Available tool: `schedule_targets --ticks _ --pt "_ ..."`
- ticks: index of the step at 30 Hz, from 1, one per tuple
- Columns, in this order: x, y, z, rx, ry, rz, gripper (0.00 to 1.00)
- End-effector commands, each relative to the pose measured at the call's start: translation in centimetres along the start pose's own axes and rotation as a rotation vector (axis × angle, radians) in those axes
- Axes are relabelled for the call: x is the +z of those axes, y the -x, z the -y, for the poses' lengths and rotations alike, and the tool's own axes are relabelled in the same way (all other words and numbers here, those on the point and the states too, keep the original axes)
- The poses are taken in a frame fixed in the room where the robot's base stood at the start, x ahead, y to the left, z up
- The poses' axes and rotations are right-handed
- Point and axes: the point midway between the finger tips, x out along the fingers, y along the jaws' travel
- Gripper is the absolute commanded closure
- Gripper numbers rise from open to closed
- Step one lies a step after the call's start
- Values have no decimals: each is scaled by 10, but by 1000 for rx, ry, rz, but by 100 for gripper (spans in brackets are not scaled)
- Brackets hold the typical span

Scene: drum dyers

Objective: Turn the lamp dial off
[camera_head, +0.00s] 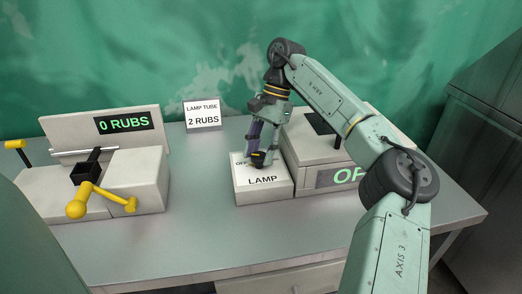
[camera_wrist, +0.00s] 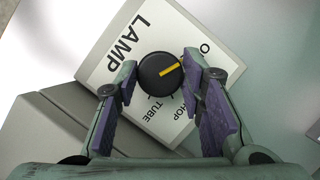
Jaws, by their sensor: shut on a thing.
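The lamp dial (camera_wrist: 159,73) is a round black knob with a yellow mark, on top of the white lamp box (camera_head: 262,195). My gripper (camera_head: 258,157) reaches down onto the box from above. In the wrist view its fingers (camera_wrist: 160,64) lie on both sides of the dial, shut on it. In the head view the fingers hide much of the dial and of the "OFF" lettering.
A larger grey unit (camera_head: 300,148) with a green-lettered display stands against the lamp box's right side, partly behind my arm. A "2 RUBS" sign (camera_head: 203,115) stands behind. A machine with a yellow crank (camera_head: 100,197) is at left. The middle tabletop (camera_head: 200,225) is clear.

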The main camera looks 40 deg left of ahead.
Motion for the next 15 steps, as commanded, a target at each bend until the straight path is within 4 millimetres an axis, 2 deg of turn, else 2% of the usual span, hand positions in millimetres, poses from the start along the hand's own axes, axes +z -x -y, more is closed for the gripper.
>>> schedule_targets --ticks 15 --pt "0 -1 1 49 117 0 92"
